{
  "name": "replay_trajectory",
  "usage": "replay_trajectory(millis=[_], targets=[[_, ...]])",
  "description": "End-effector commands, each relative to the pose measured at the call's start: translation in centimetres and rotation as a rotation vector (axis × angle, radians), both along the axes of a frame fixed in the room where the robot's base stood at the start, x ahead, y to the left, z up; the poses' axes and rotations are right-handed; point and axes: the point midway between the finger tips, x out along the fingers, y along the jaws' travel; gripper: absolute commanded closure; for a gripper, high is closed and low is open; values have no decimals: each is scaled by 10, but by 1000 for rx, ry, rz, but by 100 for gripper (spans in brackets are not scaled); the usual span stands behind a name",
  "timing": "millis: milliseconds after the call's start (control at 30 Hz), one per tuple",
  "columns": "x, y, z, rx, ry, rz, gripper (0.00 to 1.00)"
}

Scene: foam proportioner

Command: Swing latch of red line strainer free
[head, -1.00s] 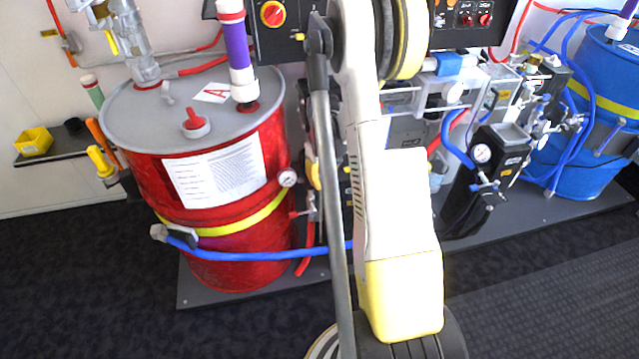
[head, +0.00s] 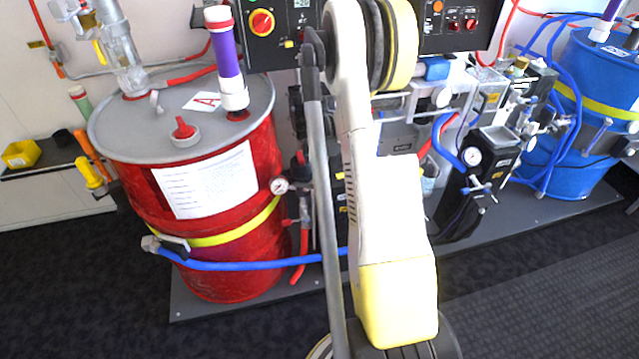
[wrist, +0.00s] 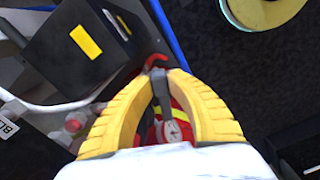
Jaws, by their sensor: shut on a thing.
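In the wrist view, my gripper's (wrist: 160,76) two yellow fingers close around a narrow dark grey lever (wrist: 161,93), which looks like the strainer's latch. A small red part (wrist: 155,61) shows just beyond the fingertips. Red surfaces with a yellow stripe show between the fingers, partly hidden by them. I cannot clearly make out the strainer body. In the head view, my arm covers the gripper and the middle of the rig, so the latch is hidden there.
A red drum (head: 232,275) with a blue hose (head: 250,266) stands left of my arm. A blue drum (head: 597,75) and a black unit with a gauge (head: 480,180) stand at the right. A black box with a yellow label (wrist: 86,41) is close to the gripper. Dark floor in front is clear.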

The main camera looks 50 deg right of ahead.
Motion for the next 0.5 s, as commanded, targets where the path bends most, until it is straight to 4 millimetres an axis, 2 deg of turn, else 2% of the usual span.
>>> replay_trajectory(millis=[500], targets=[[2,-2,0,0,0,57,100]])
